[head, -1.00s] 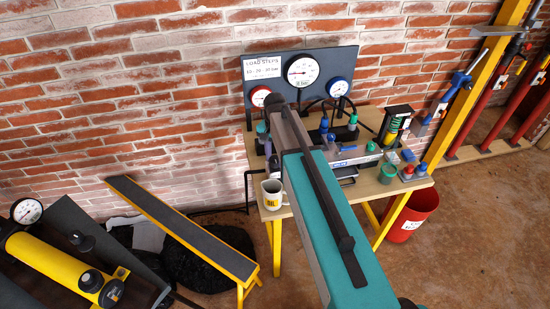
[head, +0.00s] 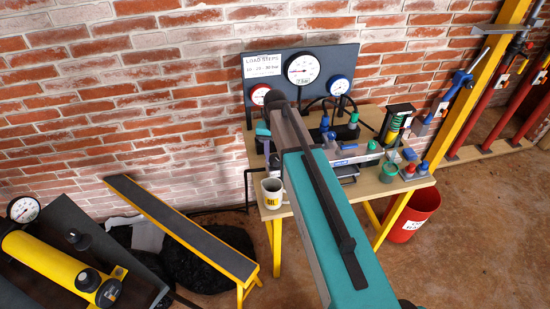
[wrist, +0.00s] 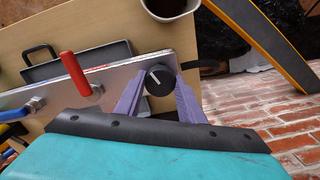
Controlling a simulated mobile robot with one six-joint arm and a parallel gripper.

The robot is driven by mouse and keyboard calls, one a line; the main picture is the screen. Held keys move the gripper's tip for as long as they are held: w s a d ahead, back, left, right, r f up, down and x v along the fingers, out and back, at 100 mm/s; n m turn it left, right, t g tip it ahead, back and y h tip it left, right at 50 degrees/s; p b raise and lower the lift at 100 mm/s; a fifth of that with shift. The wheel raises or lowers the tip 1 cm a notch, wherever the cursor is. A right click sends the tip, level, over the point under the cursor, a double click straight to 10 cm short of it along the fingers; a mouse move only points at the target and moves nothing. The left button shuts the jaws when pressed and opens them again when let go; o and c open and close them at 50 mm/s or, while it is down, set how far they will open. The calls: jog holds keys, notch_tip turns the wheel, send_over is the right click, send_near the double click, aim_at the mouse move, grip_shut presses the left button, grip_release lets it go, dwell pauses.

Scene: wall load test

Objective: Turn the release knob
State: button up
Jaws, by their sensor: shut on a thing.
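The release knob (wrist: 160,80) is round and black with a white pointer line. It sits at the end of a long metal manifold bar (wrist: 112,79) in the wrist view. The purple fingers of my gripper (wrist: 161,88) stand on either side of it, shut on it. In the head view my teal arm covers the knob and most of my gripper. The bar (head: 340,162) shows there on the wooden bench (head: 272,212). A red-handled lever (wrist: 76,73) stands on the bar beside the knob.
A mug (head: 272,193) stands on the bench near my arm. A panel (head: 345,67) with several gauges is behind, against the brick wall. A yellow-legged ramp (head: 180,225) and a yellow cylinder (head: 45,262) are at left.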

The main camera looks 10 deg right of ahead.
aim_at(275, 158)
jog(key=n+b, duration=0.1)
jog(key=n, duration=0.6)
jog(key=n+b, duration=0.1)
jog(key=n, duration=0.5)
dwell(0.6)
jog(key=o, duration=1)
jog(key=shift+o, duration=0.2)
jog(key=shift+r, duration=0.2)
notch_tip(275, 158, up, 14)
jog(key=b, duration=0.3)
jog(key=shift+f+b, duration=0.25)
jog(key=shift+b, duration=0.05)
